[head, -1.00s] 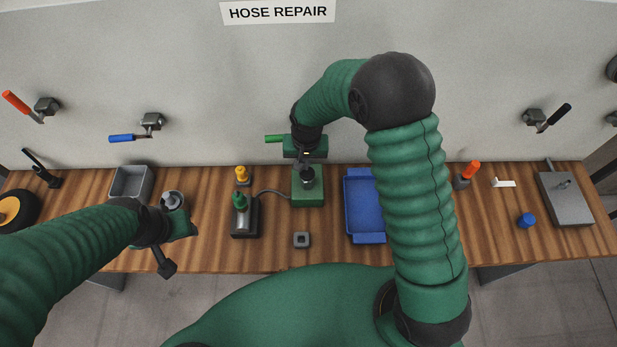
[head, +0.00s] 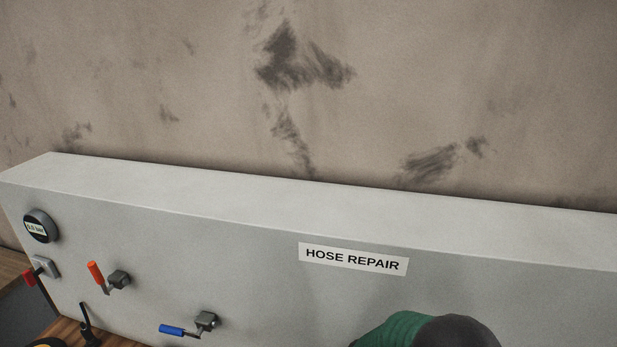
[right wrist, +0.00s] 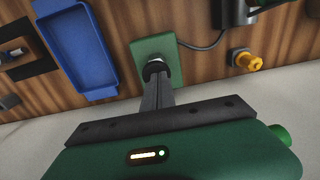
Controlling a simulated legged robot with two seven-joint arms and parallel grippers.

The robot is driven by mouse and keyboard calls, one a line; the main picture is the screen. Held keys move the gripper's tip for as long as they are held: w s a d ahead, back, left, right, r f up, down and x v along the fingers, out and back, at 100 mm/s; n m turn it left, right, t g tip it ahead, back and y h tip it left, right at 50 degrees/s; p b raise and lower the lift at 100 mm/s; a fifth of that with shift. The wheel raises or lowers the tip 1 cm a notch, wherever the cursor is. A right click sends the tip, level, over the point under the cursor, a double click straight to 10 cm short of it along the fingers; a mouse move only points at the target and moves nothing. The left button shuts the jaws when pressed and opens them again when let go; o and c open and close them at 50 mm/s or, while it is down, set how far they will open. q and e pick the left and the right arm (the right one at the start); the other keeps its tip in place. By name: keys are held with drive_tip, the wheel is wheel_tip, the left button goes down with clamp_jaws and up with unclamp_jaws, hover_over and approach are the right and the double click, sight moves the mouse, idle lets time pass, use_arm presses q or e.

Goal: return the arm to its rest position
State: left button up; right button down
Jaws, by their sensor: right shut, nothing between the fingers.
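My right arm's green sleeve and black elbow show at the bottom right of the head view. My right gripper is out of the head view. In the right wrist view my right gripper (right wrist: 157,88) has its dark fingers together, with nothing held. The fingertips appear over a green block (right wrist: 147,47) with a dark round fitting (right wrist: 154,69) on it. I cannot tell whether they touch the fitting. My left gripper is in neither view now.
The right wrist view shows a blue tray (right wrist: 68,25), a yellow fitting (right wrist: 247,61) and a dark cable on the wooden bench (right wrist: 110,112). The head view shows a grey panel (head: 240,285) with a red-orange lever (head: 95,272), a blue lever (head: 171,330) and a gauge (head: 40,226).

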wheel_tip(320, 180, up, 3)
drive_tip(key=p, duration=0.3)
drive_tip(key=shift+w+d+f+g, duration=0.1)
drive_tip(key=shift+f+g, duration=0.1)
drive_tip(key=shift+g, duration=0.1)
drive_tip(key=b, duration=0.1)
drive_tip(key=d+b, duration=0.1)
drive_tip(key=shift+s+f+b, duration=0.25)
drive_tip(key=shift+f+b, duration=0.05)
drive_tip(key=shift+b, duration=0.05)
use_arm(q)
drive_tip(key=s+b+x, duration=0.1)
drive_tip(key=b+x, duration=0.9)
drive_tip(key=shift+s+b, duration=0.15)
drive_tip(key=shift+b, duration=0.2)
use_arm(e)
drive_tip(key=s+d+n+t, duration=0.2)
drive_tip(key=s+d, duration=0.4)
drive_tip(key=s, duration=0.3)
drive_tip(key=shift+s+r+n+t, duration=0.3)
drive_tip(key=shift+r+n+t, duration=0.1)
drive_tip(key=shift+n, duration=0.2)
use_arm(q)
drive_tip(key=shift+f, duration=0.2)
use_arm(e)
drive_tip(key=shift+w, duration=0.15)
